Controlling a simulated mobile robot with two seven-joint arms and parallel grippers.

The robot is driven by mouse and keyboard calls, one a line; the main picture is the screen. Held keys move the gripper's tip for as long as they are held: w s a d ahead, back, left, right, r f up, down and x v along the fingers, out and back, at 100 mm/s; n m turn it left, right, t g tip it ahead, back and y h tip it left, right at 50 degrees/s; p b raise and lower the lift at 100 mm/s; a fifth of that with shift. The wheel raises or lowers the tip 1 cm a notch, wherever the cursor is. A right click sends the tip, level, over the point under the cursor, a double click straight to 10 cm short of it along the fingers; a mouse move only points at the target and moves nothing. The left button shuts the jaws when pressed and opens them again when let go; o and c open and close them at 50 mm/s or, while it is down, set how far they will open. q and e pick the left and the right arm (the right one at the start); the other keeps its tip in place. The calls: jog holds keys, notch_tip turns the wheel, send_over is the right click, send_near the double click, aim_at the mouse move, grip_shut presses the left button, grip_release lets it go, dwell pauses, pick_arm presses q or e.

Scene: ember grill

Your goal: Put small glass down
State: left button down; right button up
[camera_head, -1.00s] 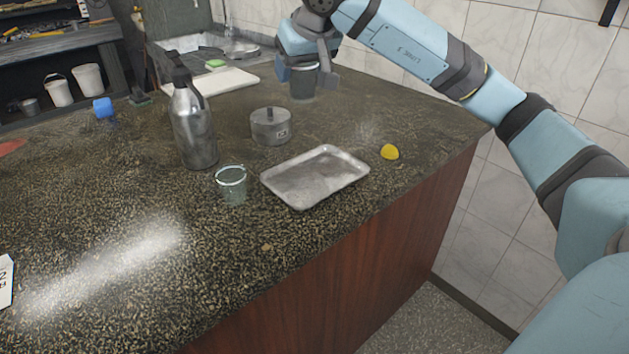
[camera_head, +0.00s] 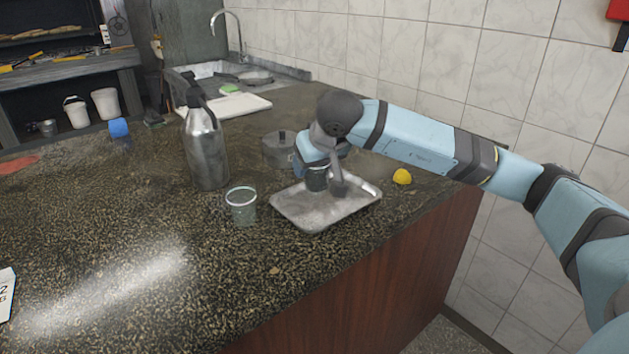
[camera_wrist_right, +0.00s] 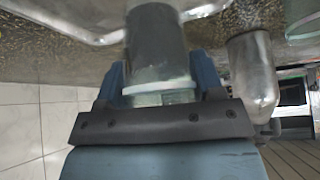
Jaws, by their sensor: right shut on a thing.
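My right gripper (camera_head: 325,178) is shut on a small glass (camera_head: 317,182), over the metal tray (camera_head: 305,220). In the right wrist view the glass (camera_wrist_right: 157,50) sits between the two blue fingers, with its pale rim band near the palm. The tray edge (camera_wrist_right: 60,18) shows at the top left of that view. I cannot tell whether the glass touches the tray. A second clear glass (camera_head: 241,206) stands on the counter just left of the tray. My left gripper is not in view.
A metal bottle (camera_head: 205,150) stands left of a round grey container (camera_head: 278,150), which is behind the tray. A white board (camera_head: 238,106) lies near the sink. The front left counter (camera_head: 130,230) is mostly clear.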

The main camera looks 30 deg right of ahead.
aim_at(314, 180)
notch_tip(314, 180, down, 4)
jog(key=shift+r+b, duration=0.2)
jog(key=shift+b, duration=0.1)
jog(key=shift+f, duration=0.25)
jog(key=shift+r, duration=0.1)
jog(key=shift+f, duration=0.2)
jog(key=o, duration=1)
jog(key=shift+o, duration=0.2)
jog(key=shift+r, duration=0.1)
